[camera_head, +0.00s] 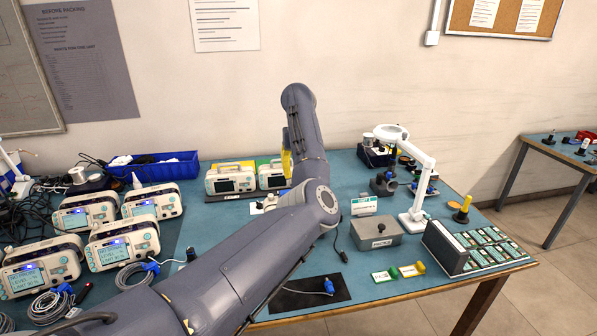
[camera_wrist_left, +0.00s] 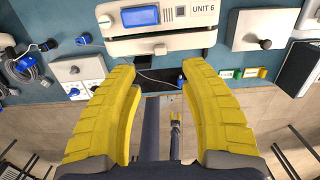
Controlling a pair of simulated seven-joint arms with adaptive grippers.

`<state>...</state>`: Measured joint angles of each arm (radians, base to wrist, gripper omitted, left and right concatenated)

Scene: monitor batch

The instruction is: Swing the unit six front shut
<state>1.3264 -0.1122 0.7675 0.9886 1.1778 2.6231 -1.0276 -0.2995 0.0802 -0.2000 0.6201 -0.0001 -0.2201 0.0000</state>
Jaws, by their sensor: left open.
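Unit six (camera_wrist_left: 178,14) shows at the top of the left wrist view, a white case with a blue screen and a "UNIT 6" label. A pale panel (camera_wrist_left: 125,47) sticks out along its near side and looks like its lowered front; its exact angle I cannot tell. In the head view my arm hides this unit. My left gripper (camera_wrist_left: 160,95) is open and empty, its yellow fingers spread on the near side of the panel. In the head view only one yellow finger (camera_head: 287,162) shows beside my forearm. A tiny yellow-tipped shape low in the wrist view may be my right gripper.
Several white units stand at the left, one here (camera_head: 125,240). Others stand at the back, by a blue bin (camera_head: 155,168). A grey box (camera_head: 376,233), a magnifier lamp (camera_head: 420,180) and a black rack (camera_head: 452,250) stand at the right. A dark mat (camera_head: 300,297) lies at the front edge.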

